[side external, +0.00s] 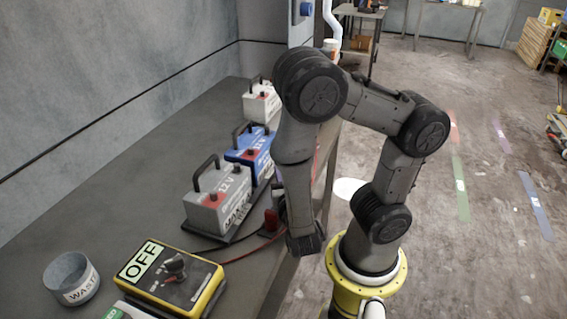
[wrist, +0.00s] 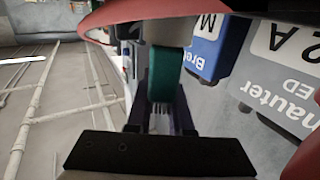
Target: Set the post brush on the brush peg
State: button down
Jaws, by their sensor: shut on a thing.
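In the wrist view my gripper (wrist: 162,95) has its two dark fingers closed around a green piece (wrist: 166,72) with a pale part above it, which appears to be the post brush. Thin pale strands show between the fingers below the green piece. In the side view my arm reaches down beside the batteries at the bench edge; the fingers and the held piece are hidden or too small to make out there. I cannot pick out the brush peg in either view.
A grey battery (side external: 217,200), a blue battery (side external: 249,150) and a white battery (side external: 262,103) line the bench (side external: 150,198). A yellow switch box (side external: 205,283) marked OFF and a grey waste cup (side external: 70,278) stand in front. A red curved part (wrist: 150,12) crosses the wrist view's top.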

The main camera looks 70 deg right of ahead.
jog(key=c, duration=0.7)
grip_release()
jog(key=shift+c, duration=0.2)
jog(key=shift+a, duration=0.1)
jog(key=shift+v, duration=3.7)
